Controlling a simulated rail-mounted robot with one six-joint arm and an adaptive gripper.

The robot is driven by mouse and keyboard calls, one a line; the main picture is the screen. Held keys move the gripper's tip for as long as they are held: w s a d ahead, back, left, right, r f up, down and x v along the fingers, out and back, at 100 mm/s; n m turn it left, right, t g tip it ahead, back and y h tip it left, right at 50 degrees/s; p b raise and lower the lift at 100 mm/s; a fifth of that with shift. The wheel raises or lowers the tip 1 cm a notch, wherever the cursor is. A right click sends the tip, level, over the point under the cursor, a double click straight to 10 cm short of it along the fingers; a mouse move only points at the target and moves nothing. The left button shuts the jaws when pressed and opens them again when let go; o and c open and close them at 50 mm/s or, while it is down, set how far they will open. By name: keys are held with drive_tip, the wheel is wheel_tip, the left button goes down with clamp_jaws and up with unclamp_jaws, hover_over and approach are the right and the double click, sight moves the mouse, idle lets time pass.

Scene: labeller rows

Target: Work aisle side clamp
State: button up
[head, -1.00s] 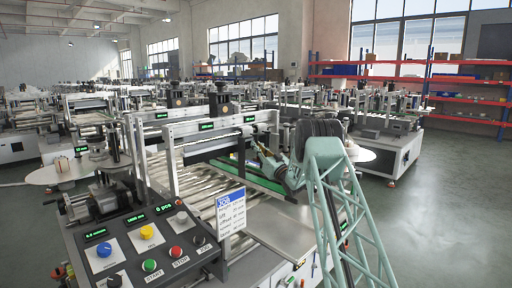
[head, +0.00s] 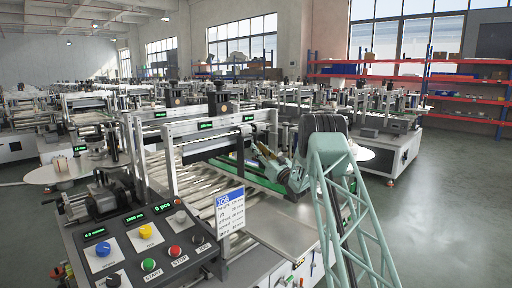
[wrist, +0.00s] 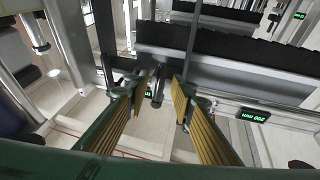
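My gripper (wrist: 160,88) is open in the wrist view, with ribbed yellow-brown pads on both fingers. A dark upright handle or rod (wrist: 158,84) shows between the fingertips; I cannot tell whether they touch it. Behind it runs a metal rail (wrist: 225,64) with a black strip along it, seemingly part of the machine's side guide. A green-lit display (wrist: 252,115) reads about 200 mm, upside down. In the head view my gripper (head: 257,148) is over the near labeller, beside its green belt (head: 250,177). Which part is the aisle side clamp is unclear.
The labeller's control panel (head: 140,245) with coloured buttons stands at front left, beside a job card (head: 230,210) with small text. A crossbar frame (head: 205,125) stands over the rollers. More machines fill the back. The aisle floor (head: 440,200) at right is clear.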

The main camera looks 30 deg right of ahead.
drive_tip(key=v, duration=0.8)
drive_tip(key=shift+s, duration=0.3)
drive_tip(key=shift+r, duration=0.1)
drive_tip(key=s+a+r+m+g+h, duration=0.1)
drive_tip(key=s+a+r+g+h, duration=0.2)
drive_tip(key=a+r, duration=0.85)
drive_tip(key=s+a+r+g+h, duration=0.1)
drive_tip(key=s+a+r+g, duration=0.3)
drive_tip(key=s, duration=0.3)
drive_tip(key=s+a+r+g+h, duration=0.1)
drive_tip(key=s+a+r, duration=0.35)
drive_tip(key=s, duration=0.35)
drive_tip(key=s+a+f+g+y, duration=0.1)
drive_tip(key=s+a+f+g, duration=0.2)
drive_tip(key=s, duration=1.7)
drive_tip(key=s+a+f+g+y, duration=0.1)
drive_tip(key=s+a+f+g, duration=0.2)
drive_tip(key=s+a, duration=0.9)
drive_tip(key=s+a+f+g+y, duration=0.1)
drive_tip(key=s+a+f+g, duration=0.3)
drive_tip(key=s, duration=2.5)
drive_tip(key=a, duration=0.4)
drive_tip(key=shift+s+f+n+p, duration=0.25)
drive_tip(key=shift+s+n+p, duration=0.05)
drive_tip(key=shift+s+p, duration=0.05)
